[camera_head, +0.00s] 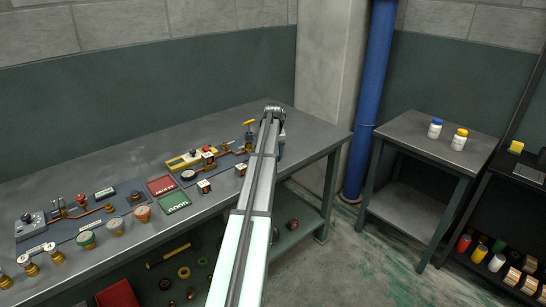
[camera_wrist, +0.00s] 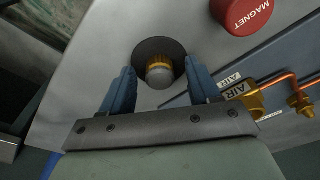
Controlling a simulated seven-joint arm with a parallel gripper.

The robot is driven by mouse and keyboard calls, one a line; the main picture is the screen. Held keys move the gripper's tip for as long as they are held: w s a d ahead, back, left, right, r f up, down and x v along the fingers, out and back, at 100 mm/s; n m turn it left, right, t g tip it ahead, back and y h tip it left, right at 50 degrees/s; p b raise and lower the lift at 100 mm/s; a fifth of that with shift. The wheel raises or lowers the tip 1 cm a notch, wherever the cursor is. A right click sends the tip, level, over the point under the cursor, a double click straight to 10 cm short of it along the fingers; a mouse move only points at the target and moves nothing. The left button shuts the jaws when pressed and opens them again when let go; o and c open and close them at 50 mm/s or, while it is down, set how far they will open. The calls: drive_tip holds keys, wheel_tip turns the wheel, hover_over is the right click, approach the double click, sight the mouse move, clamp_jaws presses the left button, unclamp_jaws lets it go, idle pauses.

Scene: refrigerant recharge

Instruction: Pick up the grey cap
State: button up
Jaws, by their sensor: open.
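In the camera_wrist view, a small grey cap (camera_wrist: 158,77) with a brass-coloured ridged band sits at a dark round disc on a grey surface. My gripper (camera_wrist: 159,66) is open, with one blue finger to the left of the cap and one to the right. There is a visible gap between the cap and each finger, and I cannot tell how far above the surface the fingertips are. In the camera_head view my arm reaches to the far right end of the workbench (camera_head: 120,162); it hides the gripper's fingers, and I cannot make out the cap there.
A red MAGNET knob (camera_wrist: 248,14) and a copper pipe with brass fittings (camera_wrist: 278,80) lie right of the cap. On the bench are a red tray (camera_head: 160,185), a green tray (camera_head: 174,204) and several brass fittings. A blue pipe (camera_head: 374,90) stands beyond the bench.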

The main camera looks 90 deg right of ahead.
drive_tip(key=c, duration=1.1)
